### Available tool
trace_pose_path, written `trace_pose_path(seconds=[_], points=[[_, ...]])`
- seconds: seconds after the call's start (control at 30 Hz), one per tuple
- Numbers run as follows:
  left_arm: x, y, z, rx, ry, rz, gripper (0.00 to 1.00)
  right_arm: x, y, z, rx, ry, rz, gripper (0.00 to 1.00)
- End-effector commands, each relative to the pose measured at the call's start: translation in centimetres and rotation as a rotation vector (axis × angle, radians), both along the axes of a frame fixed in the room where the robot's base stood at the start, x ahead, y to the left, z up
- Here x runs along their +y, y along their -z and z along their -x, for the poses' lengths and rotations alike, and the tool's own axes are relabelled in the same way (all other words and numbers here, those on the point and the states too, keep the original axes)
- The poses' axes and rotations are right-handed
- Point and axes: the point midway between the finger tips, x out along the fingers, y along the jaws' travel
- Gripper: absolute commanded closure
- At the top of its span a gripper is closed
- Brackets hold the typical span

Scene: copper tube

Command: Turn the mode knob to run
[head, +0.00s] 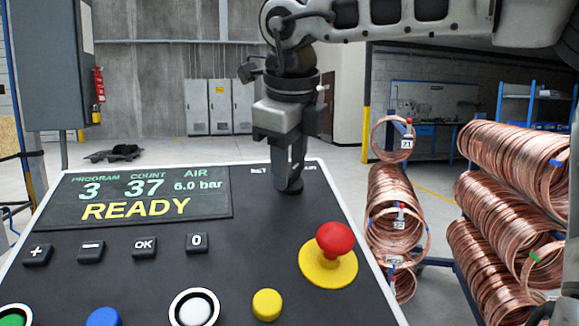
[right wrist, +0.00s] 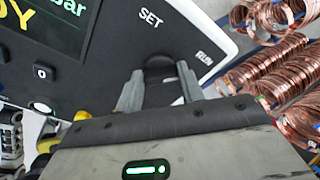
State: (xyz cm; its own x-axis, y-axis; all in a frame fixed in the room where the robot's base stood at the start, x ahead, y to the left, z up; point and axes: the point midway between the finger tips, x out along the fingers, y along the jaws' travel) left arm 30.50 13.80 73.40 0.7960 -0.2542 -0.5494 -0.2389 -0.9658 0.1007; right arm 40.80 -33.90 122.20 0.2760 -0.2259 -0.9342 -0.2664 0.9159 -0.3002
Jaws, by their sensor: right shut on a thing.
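The mode knob (right wrist: 158,68) is a dark round knob on the black control panel (head: 235,262). In the right wrist view it sits between the two fingers of my right gripper (right wrist: 160,82), which is shut on it. The SET label (right wrist: 150,18) and the RUN label (right wrist: 204,57) are printed beside the knob. Its pointer is not clear, so I cannot tell which mode it is at. In the head view my right gripper (head: 289,178) comes down onto the panel's top right part and hides most of the knob. My left gripper is not in view.
A red emergency button (head: 335,238) on a yellow base stands in front of the knob. A display (head: 140,197) reads READY. Small keys (head: 144,247) and coloured buttons (head: 195,307) line the panel. Copper coils (head: 510,180) hang on racks to the right.

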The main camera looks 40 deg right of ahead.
Motion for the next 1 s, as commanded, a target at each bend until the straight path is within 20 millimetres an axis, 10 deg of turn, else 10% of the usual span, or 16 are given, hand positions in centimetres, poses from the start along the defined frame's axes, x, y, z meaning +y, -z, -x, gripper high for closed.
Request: trace_pose_path(seconds=[0.67, 0.7, 0.77, 1.0], points=[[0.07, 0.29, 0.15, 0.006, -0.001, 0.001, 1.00, -0.09, -0.15, -0.02, -0.015, 0.059, -0.021, 0.85], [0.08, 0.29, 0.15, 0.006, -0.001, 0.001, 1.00, -0.09, -0.15, -0.02, -0.015, 0.059, -0.021, 0.56], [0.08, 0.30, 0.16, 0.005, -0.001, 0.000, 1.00, -0.08, -0.14, -0.02, -0.015, 0.058, -0.021, 0.40], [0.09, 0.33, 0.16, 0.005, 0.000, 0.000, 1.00, -0.06, -0.07, -0.02, -0.014, 0.057, -0.021, 0.40]])
